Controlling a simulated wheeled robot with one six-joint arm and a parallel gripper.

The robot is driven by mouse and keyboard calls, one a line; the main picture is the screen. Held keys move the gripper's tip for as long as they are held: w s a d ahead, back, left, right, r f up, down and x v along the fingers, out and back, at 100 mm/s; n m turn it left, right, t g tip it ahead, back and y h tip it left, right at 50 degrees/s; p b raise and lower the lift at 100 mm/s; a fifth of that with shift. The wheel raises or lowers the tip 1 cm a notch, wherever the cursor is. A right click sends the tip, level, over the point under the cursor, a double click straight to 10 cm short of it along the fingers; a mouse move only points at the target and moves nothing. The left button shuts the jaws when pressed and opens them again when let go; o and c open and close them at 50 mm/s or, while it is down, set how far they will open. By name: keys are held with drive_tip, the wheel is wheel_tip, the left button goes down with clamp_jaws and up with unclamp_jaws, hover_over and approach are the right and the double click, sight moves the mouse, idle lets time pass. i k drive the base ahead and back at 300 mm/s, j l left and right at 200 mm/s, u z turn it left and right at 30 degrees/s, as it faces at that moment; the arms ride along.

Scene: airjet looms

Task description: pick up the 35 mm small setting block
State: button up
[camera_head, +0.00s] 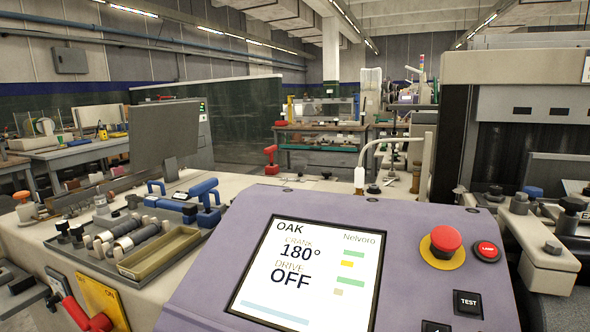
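I cannot pick out the 35 mm small setting block for sure in this view. A dark tray (188,247) on the pale bench at the left holds several small parts.
A purple control panel (400,240) fills the front, its screen (305,270) showing crank 180° and drive OFF. A red stop button (445,240) sits on it. A blue tool (205,200) and a dark monitor (165,135) stand left. Loom parts (550,245) crowd the right.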

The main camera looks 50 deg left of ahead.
sight(76, 230)
drive_tip(key=u, duration=1.15)
drive_tip(key=i+j+u, duration=0.15)
drive_tip(key=j+u, duration=0.15)
drive_tip(key=u, duration=0.15)
drive_tip(key=i+j+u, duration=0.2)
drive_tip(key=u, duration=0.25)
drive_tip(key=i+j+u, duration=0.15)
drive_tip(key=u, duration=0.3)
drive_tip(key=i+l, duration=0.05)
drive_tip(key=i, duration=0.05)
